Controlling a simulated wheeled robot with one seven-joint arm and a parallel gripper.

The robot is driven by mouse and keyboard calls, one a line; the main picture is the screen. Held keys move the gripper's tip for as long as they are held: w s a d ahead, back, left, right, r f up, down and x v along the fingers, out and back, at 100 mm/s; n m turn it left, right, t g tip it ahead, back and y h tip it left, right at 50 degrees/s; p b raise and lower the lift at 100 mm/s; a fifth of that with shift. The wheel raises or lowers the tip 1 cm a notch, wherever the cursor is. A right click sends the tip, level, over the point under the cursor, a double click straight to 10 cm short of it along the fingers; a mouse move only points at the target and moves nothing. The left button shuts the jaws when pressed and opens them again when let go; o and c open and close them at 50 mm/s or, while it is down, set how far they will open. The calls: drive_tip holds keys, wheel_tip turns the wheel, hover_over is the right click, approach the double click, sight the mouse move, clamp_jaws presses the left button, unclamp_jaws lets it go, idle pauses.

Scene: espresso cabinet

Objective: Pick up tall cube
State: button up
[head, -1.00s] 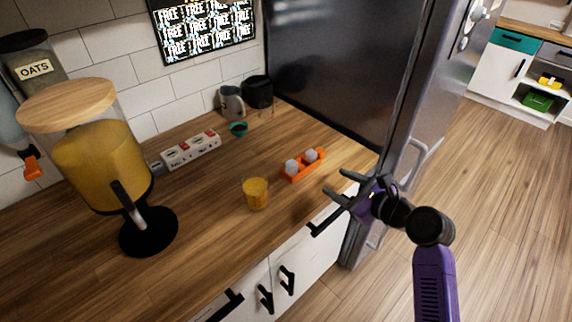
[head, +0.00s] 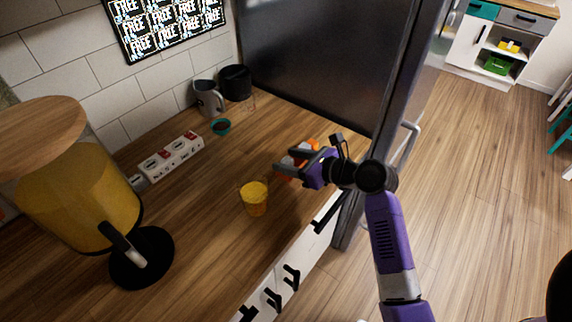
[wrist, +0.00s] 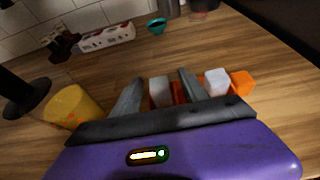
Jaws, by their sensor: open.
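An orange holder (head: 313,144) carries two pale cube-like blocks on the counter; my gripper largely hides them in the head view. In the wrist view, one pale block (wrist: 159,92) shows between my fingers and another pale block (wrist: 216,82) shows to the right of the right finger. An orange end of the holder (wrist: 243,83) shows beside it. I cannot tell which block is the tall cube. My gripper (head: 284,160) is open, over or close by the holder, with nothing held; its fingers also show in the wrist view (wrist: 160,80). Contact cannot be seen.
A yellow cup (head: 254,199) stands left of my gripper. A large yellow drink dispenser (head: 80,195) is at far left. A power strip (head: 172,157), a teal bowl (head: 221,127) and a grey jug (head: 208,98) stand toward the wall. The fridge (head: 315,65) rises behind the holder.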

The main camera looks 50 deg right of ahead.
sight(283, 159)
drive_tip(key=shift+x, duration=1.9)
drive_tip(key=shift+a, duration=0.1)
clamp_jaws()
drive_tip(key=shift+r, duration=0.1)
